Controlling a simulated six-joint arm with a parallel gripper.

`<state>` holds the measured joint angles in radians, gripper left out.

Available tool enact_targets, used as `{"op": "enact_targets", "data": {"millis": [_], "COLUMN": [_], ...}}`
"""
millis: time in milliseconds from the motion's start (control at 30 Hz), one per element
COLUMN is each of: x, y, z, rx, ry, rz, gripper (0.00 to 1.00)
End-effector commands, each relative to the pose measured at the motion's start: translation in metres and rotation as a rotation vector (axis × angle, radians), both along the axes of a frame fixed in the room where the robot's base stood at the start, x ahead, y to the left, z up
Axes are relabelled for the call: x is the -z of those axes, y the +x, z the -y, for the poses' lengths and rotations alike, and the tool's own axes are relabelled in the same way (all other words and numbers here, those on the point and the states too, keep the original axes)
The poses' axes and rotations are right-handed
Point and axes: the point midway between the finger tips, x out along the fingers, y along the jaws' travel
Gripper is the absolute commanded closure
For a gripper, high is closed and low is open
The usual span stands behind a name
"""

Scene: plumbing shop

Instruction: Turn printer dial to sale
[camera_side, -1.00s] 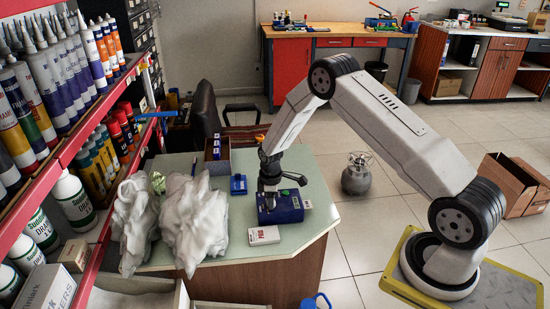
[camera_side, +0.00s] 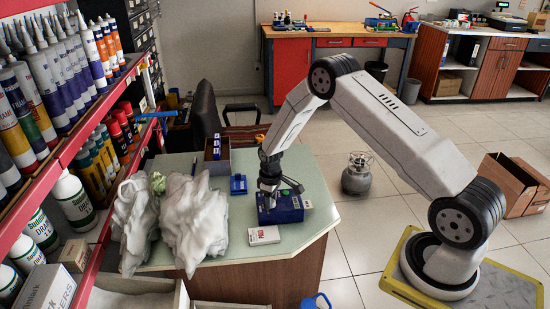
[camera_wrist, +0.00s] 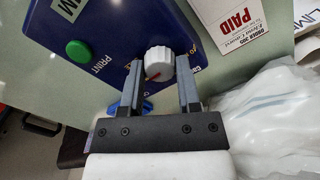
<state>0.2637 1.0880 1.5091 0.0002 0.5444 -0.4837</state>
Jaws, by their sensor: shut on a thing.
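The blue printer (camera_side: 280,208) sits on the green-topped desk, with my gripper (camera_side: 270,190) right over it. In the wrist view its blue face (camera_wrist: 125,30) carries a green button (camera_wrist: 79,51) marked PRINT and a white dial (camera_wrist: 159,62) with a red pointer line. My gripper (camera_wrist: 172,85) has its two fingers on either side of the dial and is shut on it. The lettering around the dial is partly hidden by the fingers, so I cannot read which word the pointer faces.
A white card marked PAID (camera_side: 264,235) lies in front of the printer. White plastic bags (camera_side: 195,228) stand to its left. A small blue item (camera_side: 238,184) and an open box (camera_side: 217,158) are behind. The desk's right side is clear.

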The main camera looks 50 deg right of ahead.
Motion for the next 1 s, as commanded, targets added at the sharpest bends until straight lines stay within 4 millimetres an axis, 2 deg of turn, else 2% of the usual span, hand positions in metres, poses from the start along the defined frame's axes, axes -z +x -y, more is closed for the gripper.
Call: {"op": "enact_targets", "data": {"millis": [600,1000], "x": [0.0002,0.0003], "y": [-0.0003,-0.0004], "z": [0.0001,0.0], "rx": [0.541,0.68], "ry": [0.0,0.0], "rz": [-0.001,-0.001], "gripper": [1.0,1.0]}}
